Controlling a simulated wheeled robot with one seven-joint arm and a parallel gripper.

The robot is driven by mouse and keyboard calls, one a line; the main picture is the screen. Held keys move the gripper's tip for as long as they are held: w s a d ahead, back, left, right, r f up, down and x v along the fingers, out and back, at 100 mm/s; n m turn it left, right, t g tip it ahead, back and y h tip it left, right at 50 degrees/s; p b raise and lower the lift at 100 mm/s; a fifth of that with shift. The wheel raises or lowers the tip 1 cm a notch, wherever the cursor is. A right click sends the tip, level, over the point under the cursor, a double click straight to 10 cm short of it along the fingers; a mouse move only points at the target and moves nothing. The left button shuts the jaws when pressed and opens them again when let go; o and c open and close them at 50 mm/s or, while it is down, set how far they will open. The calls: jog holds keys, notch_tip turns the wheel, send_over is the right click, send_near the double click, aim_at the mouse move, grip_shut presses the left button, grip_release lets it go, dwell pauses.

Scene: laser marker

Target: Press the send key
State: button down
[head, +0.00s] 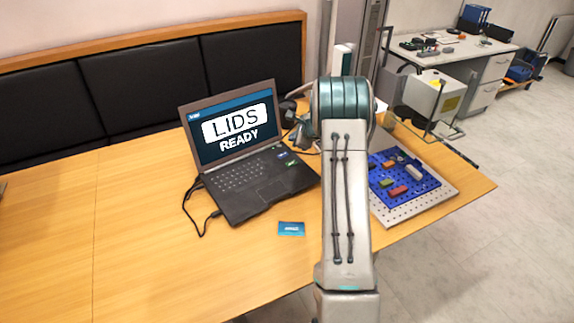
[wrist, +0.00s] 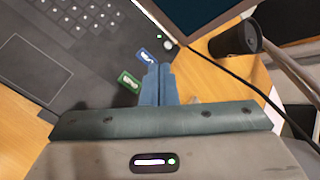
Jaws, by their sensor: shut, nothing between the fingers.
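The laptop (head: 262,190) stands open on the wooden table, its screen (head: 235,125) reading "LIDS READY". A blue key (head: 283,155) and a green key (head: 292,164) sit at the right side of its keyboard deck; I cannot read their labels, so I cannot tell which one is send. In the wrist view, my gripper (wrist: 158,70) is shut and empty. Its fingertips appear just right of the blue key (wrist: 146,56) and above and right of the green key (wrist: 130,81). I cannot tell whether they touch the deck. My arm hides part of the table in the head view.
A blue card (head: 291,229) lies on the table before the laptop. A blue pegboard tray (head: 402,187) with coloured blocks is to the right of my arm. A dark cup-like object (wrist: 236,40) and a black cable lie near my gripper. The table's left is clear.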

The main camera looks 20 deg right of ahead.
jog(key=shift+w+d+f+m, duration=0.2)
jog(key=shift+d+f+m, duration=0.15)
jog(key=shift+f, duration=0.1)
jog(key=shift+a+f, duration=0.1)
jog(key=shift+a, duration=0.05)
jog(key=b, duration=0.6)
send_over(294, 165)
notch_tip(294, 165, down, 8)
jog(key=shift+s+r, duration=0.1)
jog(key=shift+r, duration=0.1)
jog(key=shift+a+f+b, duration=0.1)
jog(key=shift+f+b, duration=0.25)
jog(key=shift+f, duration=0.15)
jog(key=shift+f, duration=0.15)
dwell(1.1)
jog(key=shift+f+b, duration=0.25)
jog(key=shift+b, duration=0.35)
